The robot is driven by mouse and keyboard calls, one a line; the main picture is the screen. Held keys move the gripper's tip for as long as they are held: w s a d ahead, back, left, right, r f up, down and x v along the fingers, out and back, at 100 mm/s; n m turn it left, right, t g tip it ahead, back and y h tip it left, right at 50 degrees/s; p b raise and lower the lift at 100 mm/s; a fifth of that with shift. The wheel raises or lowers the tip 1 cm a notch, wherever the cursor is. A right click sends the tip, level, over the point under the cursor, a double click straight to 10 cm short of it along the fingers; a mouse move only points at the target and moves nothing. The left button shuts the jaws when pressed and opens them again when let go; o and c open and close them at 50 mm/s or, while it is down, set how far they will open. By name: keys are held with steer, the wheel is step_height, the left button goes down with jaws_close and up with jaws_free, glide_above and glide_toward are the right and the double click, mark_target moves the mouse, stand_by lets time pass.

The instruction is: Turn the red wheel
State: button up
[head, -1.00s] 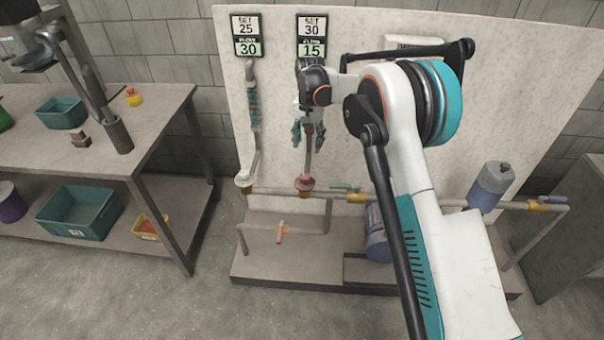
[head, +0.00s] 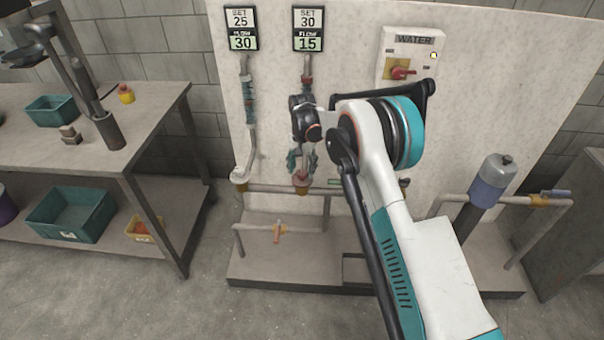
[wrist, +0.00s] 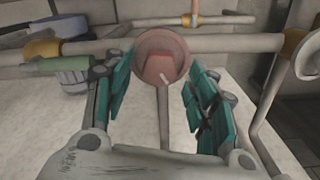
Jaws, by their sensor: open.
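The red wheel (head: 302,181) is low on the panel's pipework, at the foot of the second vertical pipe. In the wrist view the red wheel (wrist: 162,50) is a round, dull red disc with a pale mark on its lower edge. My gripper (head: 302,162) is just above it. In the wrist view my gripper (wrist: 160,72) is open, with one teal finger on each side and the wheel between or just beyond the tips. I cannot tell whether a finger touches the wheel. The pipe runs down between the fingers.
Displays above read SET 25, FLOW 30 (head: 241,28) and SET 30, FLOW 15 (head: 308,29). A white-topped wheel (head: 240,176) is close by on the left. A horizontal pipe (wrist: 235,43) crosses behind the wheel. A WATER box (head: 408,56) with a red handle is at upper right.

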steer(key=shift+f, duration=0.65)
steer(key=c, duration=1)
steer(key=shift+c, duration=0.2)
steer(key=shift+n, duration=0.3)
